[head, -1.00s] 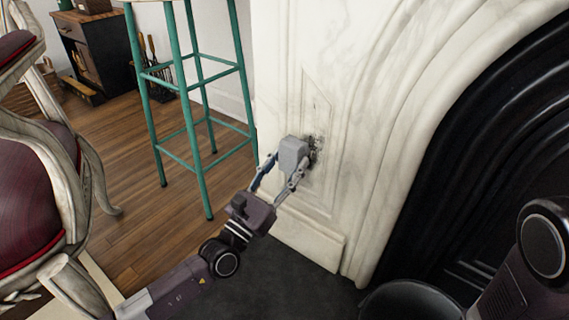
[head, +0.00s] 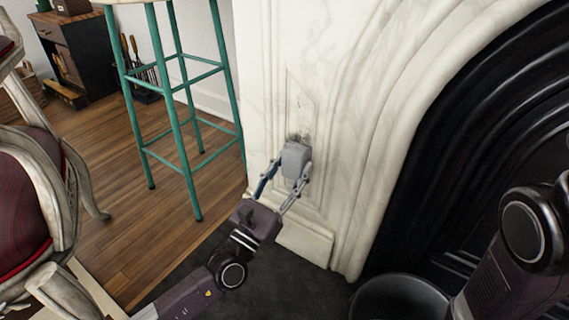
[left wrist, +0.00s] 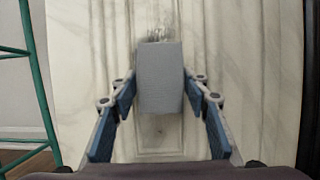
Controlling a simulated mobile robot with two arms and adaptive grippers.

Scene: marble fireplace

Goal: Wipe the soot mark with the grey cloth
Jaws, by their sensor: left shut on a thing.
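The grey cloth (head: 295,160) is a folded block held at the fireplace's pale marble side panel. My left gripper (head: 285,178) is shut on it, and the cloth appears to be against the marble. In the left wrist view the cloth (left wrist: 160,78) sits between the two fingers. The soot mark (head: 299,137) is a dark smudge just above the cloth's top edge. It also shows above the cloth in the left wrist view (left wrist: 158,34). Any soot behind the cloth is hidden. My right gripper is out of view; only part of my right arm shows at the lower right.
A teal stool (head: 180,105) stands left of the marble fireplace (head: 350,110). A carved chair with dark red upholstery (head: 25,205) is at the left edge. A dark round bucket (head: 400,298) stands at the bottom, near the black firebox arch (head: 450,150).

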